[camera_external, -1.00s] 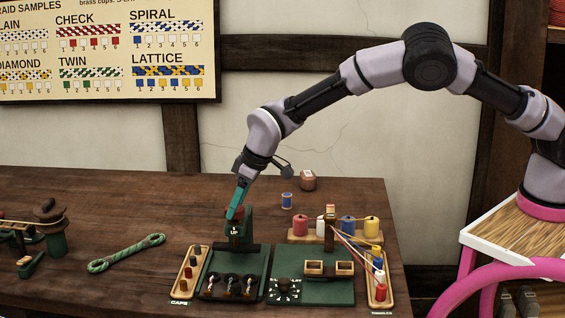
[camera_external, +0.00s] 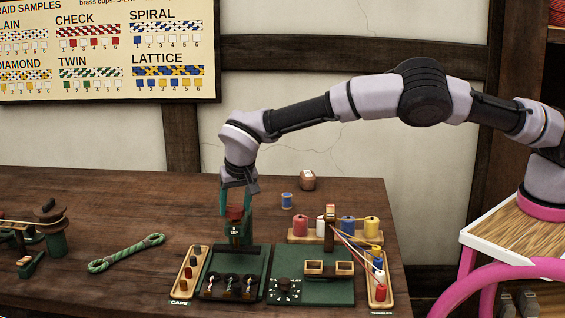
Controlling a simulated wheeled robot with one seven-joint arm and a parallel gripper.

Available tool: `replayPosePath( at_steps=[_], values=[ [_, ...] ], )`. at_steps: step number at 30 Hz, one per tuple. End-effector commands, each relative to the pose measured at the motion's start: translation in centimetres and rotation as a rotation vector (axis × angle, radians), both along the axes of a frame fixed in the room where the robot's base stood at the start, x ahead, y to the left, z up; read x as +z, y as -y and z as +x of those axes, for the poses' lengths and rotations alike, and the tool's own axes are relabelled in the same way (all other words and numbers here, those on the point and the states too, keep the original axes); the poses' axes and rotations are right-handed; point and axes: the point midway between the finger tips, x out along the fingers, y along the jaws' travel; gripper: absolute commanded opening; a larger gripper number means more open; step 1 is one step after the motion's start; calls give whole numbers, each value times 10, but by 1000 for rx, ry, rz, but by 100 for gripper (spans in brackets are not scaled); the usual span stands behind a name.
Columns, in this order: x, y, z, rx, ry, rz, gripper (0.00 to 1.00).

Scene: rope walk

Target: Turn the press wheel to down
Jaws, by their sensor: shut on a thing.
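The green press (camera_external: 248,238) stands at the back of a dark green board, with a small "UP" label on its front. Its reddish-brown press wheel (camera_external: 235,213) sits at the top. My gripper (camera_external: 235,211) points down from above, with its teal fingers on either side of the wheel, shut on it. The fingers and the press top hide part of the wheel. In front of the press, several black round holders (camera_external: 231,286) with cord ends sit on the board.
A caps tray (camera_external: 187,277) is left of the board. A toggles tray (camera_external: 378,285), a dial board (camera_external: 330,290) and a spool rack (camera_external: 300,238) are to the right. The table's back left is clear.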

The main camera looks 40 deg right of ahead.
Motion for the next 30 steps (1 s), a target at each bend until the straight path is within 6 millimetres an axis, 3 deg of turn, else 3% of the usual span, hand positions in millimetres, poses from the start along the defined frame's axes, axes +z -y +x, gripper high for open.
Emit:
replayPosePath(
  at_steps=[15, 30],
  values=[
    [-1, -3, 2, -451, -1, 3, 6],
    [-1, -4, 1, -638, -3, 3, 6]
  ],
)
